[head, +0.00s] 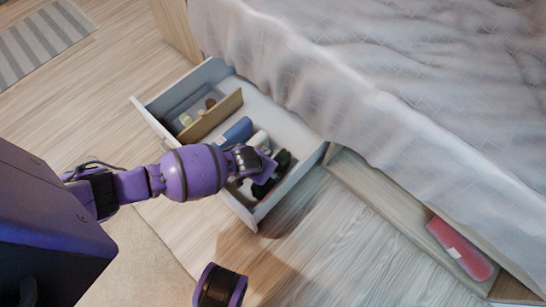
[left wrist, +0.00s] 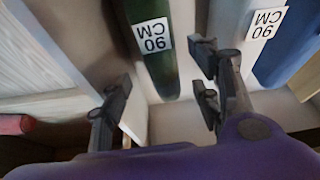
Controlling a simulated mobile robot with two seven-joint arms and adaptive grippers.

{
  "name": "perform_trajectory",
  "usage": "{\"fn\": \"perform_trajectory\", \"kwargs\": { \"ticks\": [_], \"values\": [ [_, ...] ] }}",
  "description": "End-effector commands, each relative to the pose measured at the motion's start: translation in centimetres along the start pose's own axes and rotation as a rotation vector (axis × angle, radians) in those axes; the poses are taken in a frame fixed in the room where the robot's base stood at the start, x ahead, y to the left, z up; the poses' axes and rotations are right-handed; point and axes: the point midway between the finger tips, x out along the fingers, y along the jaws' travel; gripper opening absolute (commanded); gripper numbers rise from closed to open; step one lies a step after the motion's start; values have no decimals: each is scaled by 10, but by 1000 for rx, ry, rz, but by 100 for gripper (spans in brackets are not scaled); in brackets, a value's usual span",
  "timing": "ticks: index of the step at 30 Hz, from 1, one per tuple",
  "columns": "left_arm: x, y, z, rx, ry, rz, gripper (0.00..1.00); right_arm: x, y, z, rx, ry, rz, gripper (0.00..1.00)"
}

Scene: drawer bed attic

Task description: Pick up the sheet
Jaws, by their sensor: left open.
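The drawer (head: 152,120) under the bed is pulled out and holds rolled, cloth-like bundles; which one is the sheet is not clear. A blue roll (head: 236,131) and a white roll (head: 259,139) lie side by side. The left wrist view shows a dark green roll (left wrist: 158,72), the white roll (left wrist: 228,18) and the blue roll (left wrist: 288,52); the green and white ones carry labels reading 90 CM. My left gripper (left wrist: 160,95) is open, its fingers on either side of the green roll's near end, with no grasp visible. My right gripper is not in view.
A wooden divider (head: 214,115) separates a compartment with small items (head: 197,108). The bed's pale cover (head: 345,75) hangs over the drawer's back. A red item (head: 460,248) lies in an open space under the bed.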

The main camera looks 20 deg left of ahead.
Motion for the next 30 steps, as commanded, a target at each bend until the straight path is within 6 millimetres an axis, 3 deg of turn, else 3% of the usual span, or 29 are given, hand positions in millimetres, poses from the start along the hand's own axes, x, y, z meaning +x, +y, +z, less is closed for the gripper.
{"fn": "perform_trajectory", "kwargs": {
  "ticks": [12,20,30],
  "values": [
    [53,-3,4,1,-2,0,57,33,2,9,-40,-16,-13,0],
    [55,-2,1,1,1,1,57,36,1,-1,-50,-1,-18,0],
    [55,-2,1,1,1,1,15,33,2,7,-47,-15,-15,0]
  ]
}}
